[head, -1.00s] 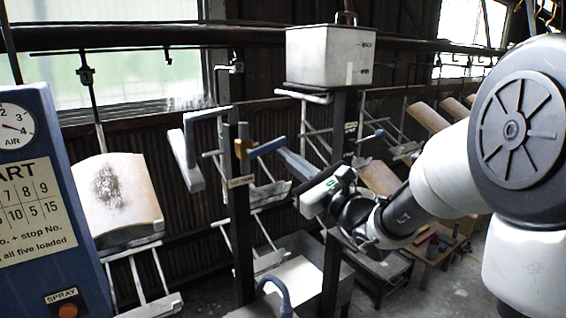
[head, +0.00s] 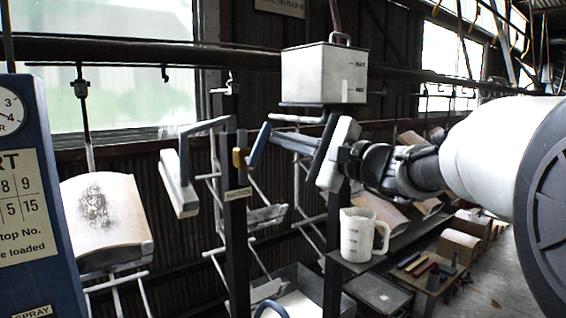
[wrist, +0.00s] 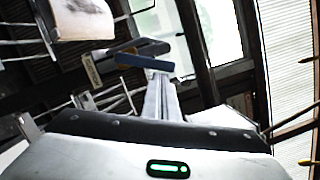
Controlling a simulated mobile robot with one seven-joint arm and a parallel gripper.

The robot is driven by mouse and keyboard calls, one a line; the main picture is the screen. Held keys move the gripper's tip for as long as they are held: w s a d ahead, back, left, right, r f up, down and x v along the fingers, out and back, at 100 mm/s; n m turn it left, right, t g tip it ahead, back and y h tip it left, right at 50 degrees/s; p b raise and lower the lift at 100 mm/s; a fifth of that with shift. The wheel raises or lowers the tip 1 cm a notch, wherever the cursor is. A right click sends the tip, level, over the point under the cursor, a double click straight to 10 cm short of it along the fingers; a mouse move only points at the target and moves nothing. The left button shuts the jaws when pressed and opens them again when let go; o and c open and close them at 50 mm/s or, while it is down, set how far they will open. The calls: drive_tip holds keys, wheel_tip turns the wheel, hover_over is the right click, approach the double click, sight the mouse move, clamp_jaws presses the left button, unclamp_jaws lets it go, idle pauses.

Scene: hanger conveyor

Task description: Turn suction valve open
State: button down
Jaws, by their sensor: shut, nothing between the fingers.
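The suction valve is a brass body (head: 240,157) on a dark post, with a blue lever (head: 260,145) that stands steeply, tilted up to the right. My gripper (head: 275,138) is shut and empty, reaching in from the right with its fingertips right beside or against the lever; I cannot tell whether they touch. In the wrist view the blue lever (wrist: 145,62) lies across the tips of my shut fingers (wrist: 160,78).
A white tank (head: 318,75) stands on a second post. A white jug (head: 362,236) is on a shelf below my arm. A grey nozzle arm (head: 180,185) is left of the valve. A blue control panel (head: 35,200) is at the left edge. Hangers with curved tiles (head: 105,215) hang behind.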

drive_tip(key=shift+s+a+r+n+g+h+b, duration=0.15)
drive_tip(key=shift+s+a+r+n+b, duration=0.2)
drive_tip(key=shift+n+b, duration=0.5)
drive_tip(key=shift+s+a+r+n+g+h+b, duration=0.1)
drive_tip(key=shift+s+a+r+n+g+b, duration=0.25)
drive_tip(key=shift+n, duration=0.65)
drive_tip(key=shift+s+a+r+n+h+b, duration=0.1)
drive_tip(key=shift+a+r+n+b, duration=0.3)
drive_tip(key=shift+n+b, duration=0.5)
drive_tip(key=shift+w, duration=0.1)
